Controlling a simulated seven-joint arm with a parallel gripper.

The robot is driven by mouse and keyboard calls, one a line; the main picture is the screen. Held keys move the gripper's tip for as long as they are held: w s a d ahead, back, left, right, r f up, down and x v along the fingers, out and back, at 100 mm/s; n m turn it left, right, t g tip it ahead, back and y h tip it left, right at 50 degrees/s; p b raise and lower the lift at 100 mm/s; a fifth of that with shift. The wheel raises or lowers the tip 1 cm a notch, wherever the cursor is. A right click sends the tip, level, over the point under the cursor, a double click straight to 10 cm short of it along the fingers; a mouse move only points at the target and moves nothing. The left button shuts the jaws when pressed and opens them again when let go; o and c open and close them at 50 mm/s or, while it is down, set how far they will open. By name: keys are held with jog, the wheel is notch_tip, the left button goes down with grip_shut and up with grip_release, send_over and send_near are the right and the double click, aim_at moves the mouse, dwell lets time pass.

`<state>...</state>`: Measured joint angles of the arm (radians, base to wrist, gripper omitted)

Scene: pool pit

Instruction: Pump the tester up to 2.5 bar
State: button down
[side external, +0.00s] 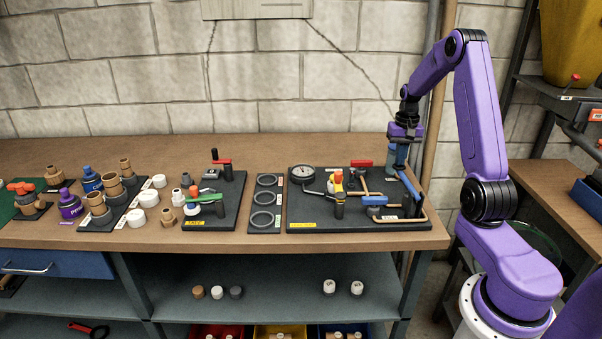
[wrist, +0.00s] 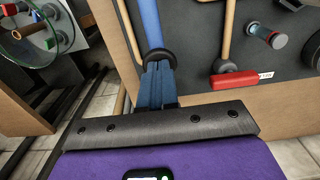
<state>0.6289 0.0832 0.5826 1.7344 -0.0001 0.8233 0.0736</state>
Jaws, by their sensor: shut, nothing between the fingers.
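The tester is a dark board (side external: 318,215) on the bench, with a round white-faced gauge (side external: 303,173) at its back left; its needle is too small to read. A blue lever (side external: 409,186) lies along the board's right side. In the wrist view the blue lever (wrist: 147,22) ends in a round black piece (wrist: 158,56). My gripper (side external: 398,170) is at the board's back right corner, pointing down. Its blue fingers (wrist: 160,68) are shut and empty, right by the black piece. I cannot tell whether they touch it.
A red-handled valve (side external: 361,163) stands left of my gripper and also shows in the wrist view (wrist: 240,80). A blue-handled valve (side external: 375,200) and copper pipes are on the board. A ring board (side external: 265,222) and several fittings stand further left. A pipe runs up the wall behind.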

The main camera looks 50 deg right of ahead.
jog(key=shift+f, duration=1.25)
jog(key=shift+r, duration=1.95)
jog(key=shift+f, duration=0.1)
jog(key=shift+r, duration=0.2)
dwell(1.3)
notch_tip(320, 180, up, 6)
jog(key=shift+f, duration=0.1)
dwell(0.6)
